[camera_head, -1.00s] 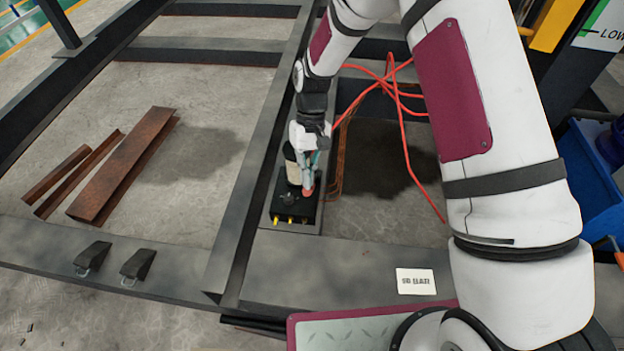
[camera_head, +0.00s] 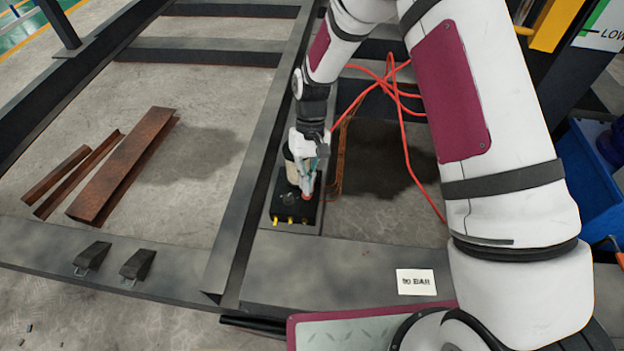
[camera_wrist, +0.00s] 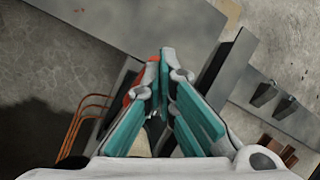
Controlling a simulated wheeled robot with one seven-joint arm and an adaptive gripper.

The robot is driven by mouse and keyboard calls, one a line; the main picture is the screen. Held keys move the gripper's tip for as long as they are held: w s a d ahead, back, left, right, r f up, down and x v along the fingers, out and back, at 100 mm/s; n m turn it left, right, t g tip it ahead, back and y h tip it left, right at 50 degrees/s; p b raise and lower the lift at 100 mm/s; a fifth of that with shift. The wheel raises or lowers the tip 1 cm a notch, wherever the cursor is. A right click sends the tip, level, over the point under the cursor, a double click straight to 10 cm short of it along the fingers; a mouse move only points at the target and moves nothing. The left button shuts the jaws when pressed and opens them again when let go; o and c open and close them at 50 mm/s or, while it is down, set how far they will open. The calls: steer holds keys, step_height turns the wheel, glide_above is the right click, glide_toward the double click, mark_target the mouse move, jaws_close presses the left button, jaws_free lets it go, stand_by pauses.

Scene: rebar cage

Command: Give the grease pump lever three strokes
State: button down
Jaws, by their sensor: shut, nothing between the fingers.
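The grease pump is a black box (camera_head: 283,209) with yellow fittings on its front edge and a pale reservoir (camera_head: 291,172) at its back left. It sits on the dark steel beam. My gripper (camera_head: 307,190) points down over the right side of the pump, with its teal fingers shut and nothing held. In the wrist view an orange-red piece (camera_wrist: 128,92) shows beside the left finger of my gripper (camera_wrist: 170,66). The fingers hide most of the lever, and contact cannot be told.
Red hoses (camera_head: 402,110) and copper lines (camera_head: 341,150) run right of the pump. Two black wedges (camera_head: 138,265) and a white card (camera_head: 416,282) lie on the front plate. Rusty steel sections (camera_head: 125,165) lie at left. A blue bin (camera_head: 585,185) stands at right.

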steer(key=shift+s+a+f, duration=0.1)
steer(key=shift+s+f, duration=0.35)
steer(key=shift+f, duration=0.1)
steer(key=shift+s+f+b, duration=0.3)
steer(key=shift+s+f, duration=0.1)
steer(key=shift+f, duration=0.15)
steer(key=shift+s+a+f, duration=0.15)
steer(key=shift+s+f, duration=0.25)
steer(key=shift+f, duration=0.25)
steer(key=shift+s+f+b, duration=0.35)
steer(key=shift+f+b, duration=0.1)
steer(key=shift+f, duration=0.05)
stand_by(0.3)
steer(key=shift+s+f, duration=0.1)
steer(key=shift+f, duration=0.05)
